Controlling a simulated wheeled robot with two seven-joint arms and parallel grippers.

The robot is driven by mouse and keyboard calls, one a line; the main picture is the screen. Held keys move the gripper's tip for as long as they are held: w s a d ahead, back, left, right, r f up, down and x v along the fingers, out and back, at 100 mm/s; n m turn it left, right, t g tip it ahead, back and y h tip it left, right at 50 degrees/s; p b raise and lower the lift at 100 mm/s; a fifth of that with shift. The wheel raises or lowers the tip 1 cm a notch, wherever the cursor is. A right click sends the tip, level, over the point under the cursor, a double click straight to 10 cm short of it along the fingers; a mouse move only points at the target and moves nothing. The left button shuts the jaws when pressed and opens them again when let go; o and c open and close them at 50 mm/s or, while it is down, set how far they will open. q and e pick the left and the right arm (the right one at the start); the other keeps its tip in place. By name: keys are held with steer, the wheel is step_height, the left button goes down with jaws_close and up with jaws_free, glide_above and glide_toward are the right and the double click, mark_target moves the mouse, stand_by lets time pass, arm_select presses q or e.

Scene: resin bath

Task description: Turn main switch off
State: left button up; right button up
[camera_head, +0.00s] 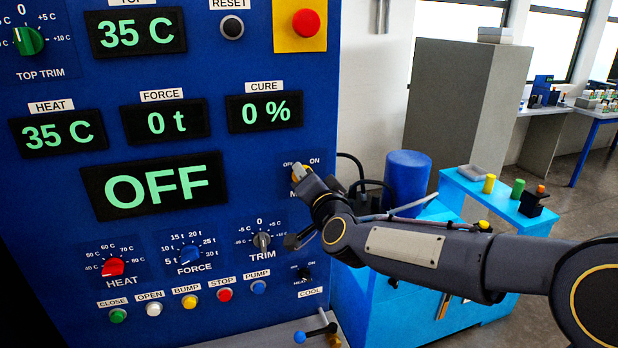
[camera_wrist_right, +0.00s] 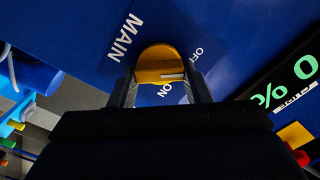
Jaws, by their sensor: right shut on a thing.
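The main switch is a yellow knob (camera_head: 299,172) on the blue control panel, with OFF and ON labels above it. The arm at the right of the head view reaches across to it, and my right gripper (camera_head: 303,179) is at the knob. In the right wrist view the yellow knob (camera_wrist_right: 157,60) sits between the two fingers of my right gripper (camera_wrist_right: 162,90), which is shut on it. A white mark on the knob points toward the side with the OFF and ON labels; I cannot tell exactly which one it lines up with. My left gripper is not in view.
The large display (camera_head: 154,186) reads OFF. A yellow plate with a red button (camera_head: 306,23) is above. A blue cylinder (camera_head: 406,178) and a blue table (camera_head: 500,192) stand right of the panel.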

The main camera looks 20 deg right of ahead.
steer(key=shift+f+n, duration=0.1)
steer(key=shift+n, duration=0.5)
steer(key=o, duration=1)
steer(key=shift+s, duration=0.1)
steer(key=s+b, duration=0.1)
steer(key=s, duration=0.6)
steer(key=shift+s+d, duration=0.1)
steer(key=shift+s, duration=0.2)
steer(key=shift+s, duration=0.1)
steer(key=s+d+f+n+g+y, duration=0.1)
steer(key=s+f+g, duration=0.3)
steer(key=s, duration=0.5)
steer(key=s+d+f+n+g+y, duration=0.1)
steer(key=s+f+n+g, duration=0.2)
steer(key=s+f, duration=0.6)
steer(key=s+f+n+g+y, duration=0.1)
steer(key=s+f+g, duration=0.4)
steer(key=s, duration=0.5)
steer(key=shift+d+f+n, duration=0.4)
steer(key=shift+f+n, duration=0.35)
steer(key=shift+n, duration=0.05)
